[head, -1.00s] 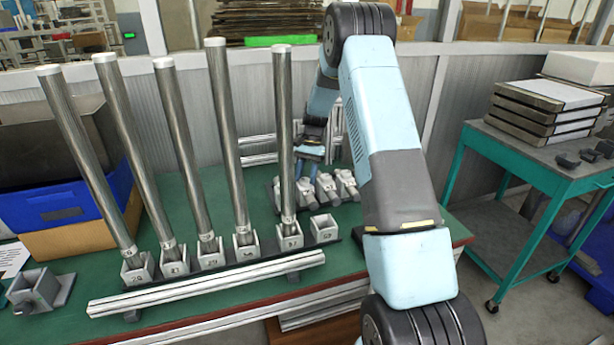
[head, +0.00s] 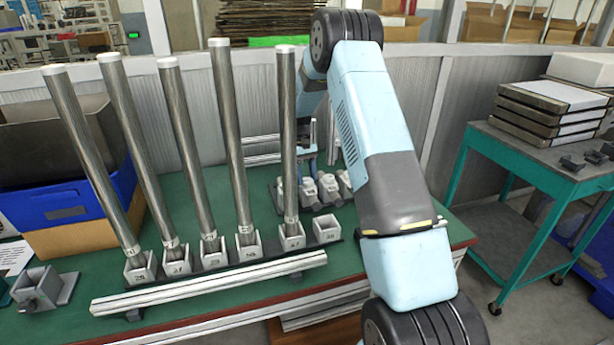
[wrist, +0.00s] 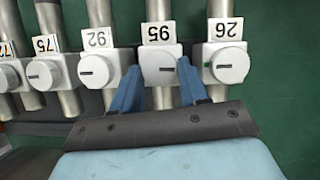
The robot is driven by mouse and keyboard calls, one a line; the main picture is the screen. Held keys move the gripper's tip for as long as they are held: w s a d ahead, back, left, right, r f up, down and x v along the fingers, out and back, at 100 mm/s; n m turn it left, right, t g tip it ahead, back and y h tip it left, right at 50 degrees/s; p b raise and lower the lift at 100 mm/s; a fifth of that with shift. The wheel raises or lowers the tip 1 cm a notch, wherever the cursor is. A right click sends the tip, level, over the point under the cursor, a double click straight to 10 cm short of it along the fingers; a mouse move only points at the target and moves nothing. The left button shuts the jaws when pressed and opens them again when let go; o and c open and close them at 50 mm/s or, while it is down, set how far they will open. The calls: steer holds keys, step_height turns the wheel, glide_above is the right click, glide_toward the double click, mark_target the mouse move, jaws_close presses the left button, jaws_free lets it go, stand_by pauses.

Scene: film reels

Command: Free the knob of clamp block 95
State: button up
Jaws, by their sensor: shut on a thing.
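In the wrist view, clamp block 95 (wrist: 160,33) has a white number label and a round white knob (wrist: 158,69) with a dark slot that lies about level in the picture. The blue fingers of my gripper (wrist: 158,78) stand on either side of this knob and are shut on it. In the head view, the row of grey clamp blocks (head: 328,188) lies on the green bench behind the steel tubes.
Neighbouring knobs stand close by: one to the right (wrist: 229,65), one to the left (wrist: 96,71). Several tall steel tubes (head: 240,140) stand in sockets before the block row. A pale rail (head: 210,285) lies in front. Green bench right of the blocks is clear.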

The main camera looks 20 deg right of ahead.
steer(key=shift+d+n+h, duration=0.1)
steer(key=shift+n+h, duration=0.2)
steer(key=shift+n, duration=0.3)
steer(key=o, duration=1.1)
steer(key=shift+c, duration=0.2)
steer(key=v, duration=1.3)
steer(key=shift+w+r, duration=0.15)
steer(key=shift+r, duration=0.15)
